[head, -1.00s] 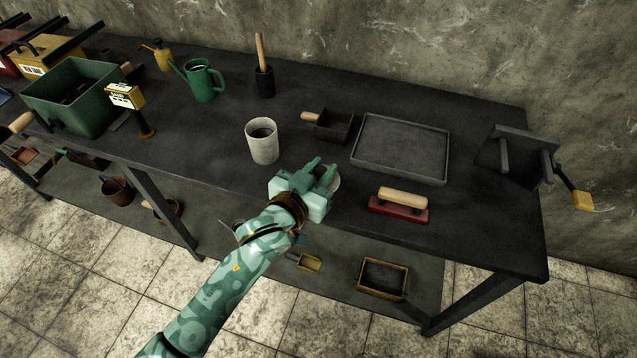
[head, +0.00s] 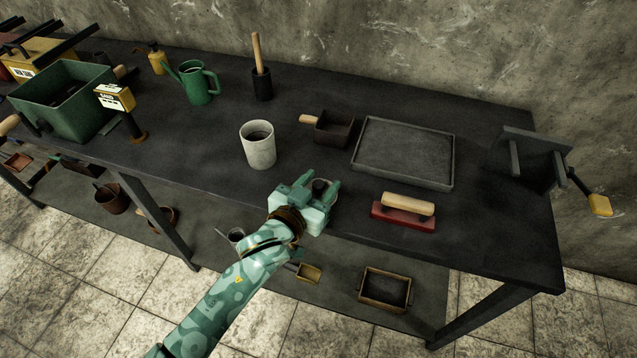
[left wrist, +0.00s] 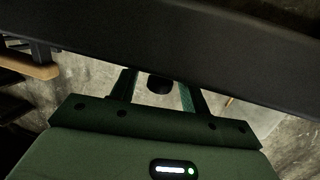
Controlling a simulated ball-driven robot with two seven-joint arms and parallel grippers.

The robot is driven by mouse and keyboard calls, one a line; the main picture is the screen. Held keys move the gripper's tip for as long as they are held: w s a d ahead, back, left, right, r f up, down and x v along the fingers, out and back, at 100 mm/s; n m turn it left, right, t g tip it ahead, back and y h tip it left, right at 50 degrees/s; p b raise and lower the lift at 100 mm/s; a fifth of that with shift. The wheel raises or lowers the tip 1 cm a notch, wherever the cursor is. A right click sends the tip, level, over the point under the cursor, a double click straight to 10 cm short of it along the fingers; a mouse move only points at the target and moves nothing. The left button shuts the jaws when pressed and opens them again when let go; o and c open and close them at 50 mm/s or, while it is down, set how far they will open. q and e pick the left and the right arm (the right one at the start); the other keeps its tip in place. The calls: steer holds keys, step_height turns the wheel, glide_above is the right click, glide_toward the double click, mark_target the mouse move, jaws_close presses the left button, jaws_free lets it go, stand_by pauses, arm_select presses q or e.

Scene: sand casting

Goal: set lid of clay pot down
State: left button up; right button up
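The clay pot (head: 258,150), a pale grey open-topped cylinder, stands upright on the dark bench without its lid. My left gripper (head: 321,187) is low over the front of the bench, right of the pot. Its fingers stand apart around a small dark knob (head: 319,185), which looks like the lid's knob. In the left wrist view the knob (left wrist: 160,84) sits between the fingertips, with a gap on each side. The lid's disc is mostly hidden by the fingers; I cannot tell clearly whether it rests on the bench. My right gripper is not in view.
A red block with a wooden handle (head: 404,213) lies close to the right of the gripper. Behind are a shallow grey tray (head: 452,160) and a dark scoop box (head: 333,128). A green watering can (head: 199,84) stands farther back. The bench's front edge is near.

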arm_select(q)
steer(key=shift+r, duration=0.2)
steer(key=shift+s+a, duration=0.15)
steer(key=shift+s, duration=0.2)
steer(key=p+v, duration=0.4)
steer(key=v, duration=0.7)
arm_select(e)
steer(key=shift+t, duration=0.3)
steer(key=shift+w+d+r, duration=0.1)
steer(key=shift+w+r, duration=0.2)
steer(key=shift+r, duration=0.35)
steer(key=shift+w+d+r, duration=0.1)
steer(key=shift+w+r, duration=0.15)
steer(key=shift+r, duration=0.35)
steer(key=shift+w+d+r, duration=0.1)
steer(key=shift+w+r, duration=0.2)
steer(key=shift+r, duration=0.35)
